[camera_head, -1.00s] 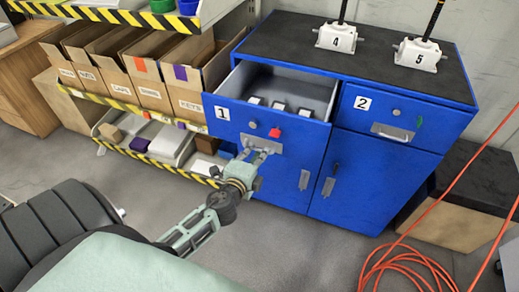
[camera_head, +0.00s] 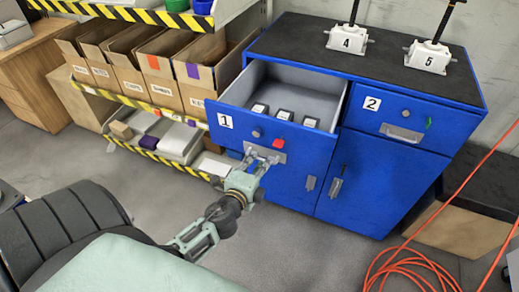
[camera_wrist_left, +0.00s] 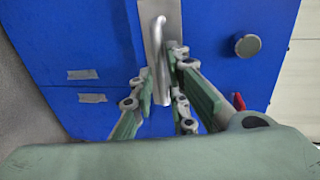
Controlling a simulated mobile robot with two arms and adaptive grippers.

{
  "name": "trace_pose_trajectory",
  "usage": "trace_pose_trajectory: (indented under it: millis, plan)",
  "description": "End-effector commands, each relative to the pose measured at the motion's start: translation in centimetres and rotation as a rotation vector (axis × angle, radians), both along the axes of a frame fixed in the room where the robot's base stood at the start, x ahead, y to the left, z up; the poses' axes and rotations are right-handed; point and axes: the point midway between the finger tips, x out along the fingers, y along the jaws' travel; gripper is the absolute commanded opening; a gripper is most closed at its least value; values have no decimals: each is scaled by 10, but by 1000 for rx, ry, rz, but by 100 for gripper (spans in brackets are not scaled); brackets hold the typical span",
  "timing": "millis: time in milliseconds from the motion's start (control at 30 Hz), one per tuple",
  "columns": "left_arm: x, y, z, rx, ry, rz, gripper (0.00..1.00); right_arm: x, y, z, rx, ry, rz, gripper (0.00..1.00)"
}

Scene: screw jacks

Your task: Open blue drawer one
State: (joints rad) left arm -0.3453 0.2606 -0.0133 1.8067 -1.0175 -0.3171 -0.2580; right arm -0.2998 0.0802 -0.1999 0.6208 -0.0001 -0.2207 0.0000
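Blue drawer one (camera_head: 236,140), marked "1", is pulled well out of the left side of the blue cabinet (camera_head: 395,185). Several small dark items with white tops (camera_head: 284,115) lie inside it. My left gripper (camera_head: 262,157) is at the metal handle on the drawer front. In the left wrist view its fingers (camera_wrist_left: 163,78) close in on both sides of the grey handle (camera_wrist_left: 161,45), with the handle between them. Part of the handle is hidden by the fingers. My right gripper is not in view.
Drawer two (camera_head: 402,118) is shut beside drawer one. White jacks (camera_head: 348,40) stand on the cabinet top. A shelf with cardboard boxes (camera_head: 155,75) stands at the left. An orange cable (camera_head: 405,268) lies on the floor at the right.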

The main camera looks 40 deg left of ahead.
Motion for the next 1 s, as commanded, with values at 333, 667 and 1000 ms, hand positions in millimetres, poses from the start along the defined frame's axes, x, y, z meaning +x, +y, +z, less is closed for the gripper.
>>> trace_pose_trajectory:
  millis: [333,667,1000]
  plan:
    - [0,0,1,1,-2,1,28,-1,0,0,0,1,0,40]
    - [-32,-8,6,-3,1,1,28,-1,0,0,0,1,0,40]
    - [-98,-23,21,-3,1,5,28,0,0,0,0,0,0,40]
